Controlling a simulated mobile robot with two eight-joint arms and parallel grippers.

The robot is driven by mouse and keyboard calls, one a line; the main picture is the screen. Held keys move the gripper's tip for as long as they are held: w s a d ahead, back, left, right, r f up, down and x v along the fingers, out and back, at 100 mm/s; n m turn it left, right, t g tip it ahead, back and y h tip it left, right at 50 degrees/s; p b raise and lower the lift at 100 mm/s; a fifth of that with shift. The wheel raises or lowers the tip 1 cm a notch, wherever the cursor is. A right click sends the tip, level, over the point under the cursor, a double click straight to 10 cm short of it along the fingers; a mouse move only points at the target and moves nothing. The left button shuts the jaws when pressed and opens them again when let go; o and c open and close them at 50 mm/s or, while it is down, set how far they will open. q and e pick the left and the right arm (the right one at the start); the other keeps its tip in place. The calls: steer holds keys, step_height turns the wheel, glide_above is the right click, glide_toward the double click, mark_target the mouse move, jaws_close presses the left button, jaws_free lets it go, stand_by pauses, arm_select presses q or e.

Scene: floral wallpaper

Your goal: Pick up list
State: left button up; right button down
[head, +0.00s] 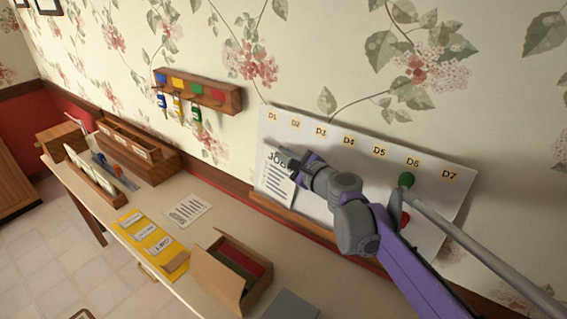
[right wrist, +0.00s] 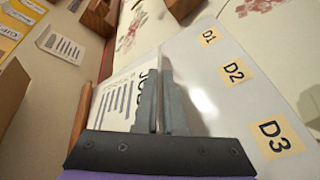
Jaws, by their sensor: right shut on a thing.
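The list (head: 274,184) is a white sheet headed with letters starting "JO". It is at the left end of the whiteboard (head: 315,150), under the labels D1 and D2. My right gripper (head: 288,158) reaches its upper edge and is shut on it. In the right wrist view the list (right wrist: 115,100) shows left of the closed fingers (right wrist: 162,105), which cover part of its heading. Whether the sheet still touches the board is unclear. My left gripper is not in view.
Green (head: 406,179) and red magnets sit on the board's right side. A key rack (head: 220,97) hangs on the wall. The desk holds a printed sheet (head: 187,211), a yellow folder (head: 150,240), an open box (head: 215,272) and wooden organisers (head: 140,150).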

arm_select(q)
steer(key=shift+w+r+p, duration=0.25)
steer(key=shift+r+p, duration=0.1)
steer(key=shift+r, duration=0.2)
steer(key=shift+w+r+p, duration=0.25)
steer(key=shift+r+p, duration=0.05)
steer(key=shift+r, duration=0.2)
arm_select(e)
step_height(320, 180, up, 15)
steer(key=shift+r, duration=0.15)
